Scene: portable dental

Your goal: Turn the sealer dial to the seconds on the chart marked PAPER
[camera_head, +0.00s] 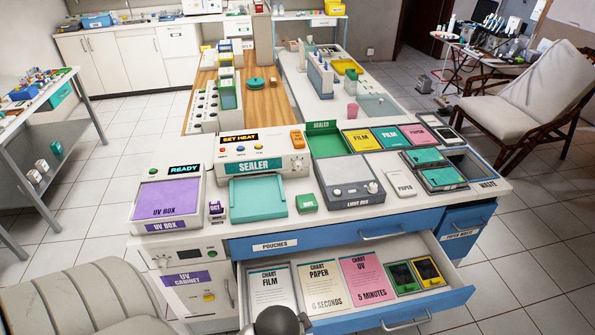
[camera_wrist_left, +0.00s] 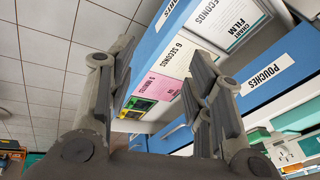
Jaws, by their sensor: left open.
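The white sealer (camera_head: 254,165) stands on the counter, with a teal plate in front and a display reading SET HEAT (camera_head: 240,138). A small round dial (camera_head: 298,166) is at the right of its front; its setting is too small to read. The cream PAPER chart (camera_head: 319,283) lies in the open drawer and reads 6 SECONDS. It lies between the FILM chart (camera_head: 271,287) and the pink UV chart (camera_head: 368,277), marked 5 MINUTES. My left gripper (camera_wrist_left: 165,58) is open and empty near the drawer in the left wrist view. My right gripper is not in view.
The drawer (camera_head: 420,303) stands pulled out below the counter. A small green box (camera_head: 307,202) is near the front edge. A padded chair stands front left.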

